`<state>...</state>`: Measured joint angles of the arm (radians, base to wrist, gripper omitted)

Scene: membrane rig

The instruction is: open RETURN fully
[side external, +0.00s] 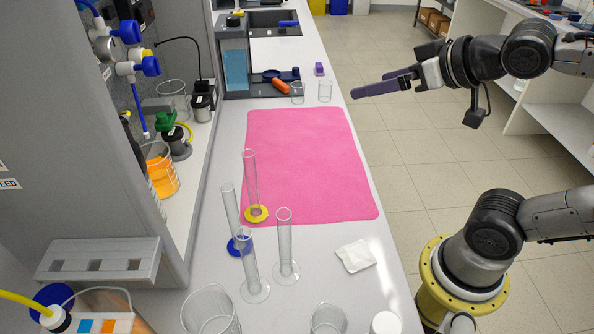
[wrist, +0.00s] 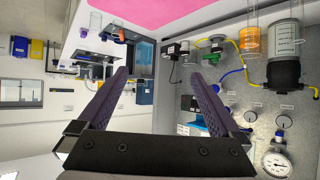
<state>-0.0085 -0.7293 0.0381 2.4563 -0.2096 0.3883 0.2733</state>
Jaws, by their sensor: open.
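My gripper (side external: 353,92) is in the upper right of the side view, over the aisle beyond the bench edge and well apart from the rig. It is open and empty; its two purple fingers stand wide apart in the wrist view (wrist: 160,74). Two blue-handled valves show on the grey rig panel at the upper left of the side view, an upper valve (side external: 126,32) and a lower valve (side external: 150,66). I cannot read a RETURN label, so I cannot tell which valve is RETURN. In the wrist view the grey panel (wrist: 235,150) is at the right.
Several glass cylinders, one a front cylinder (side external: 286,250), stand on the bench near a pink mat (side external: 310,150).

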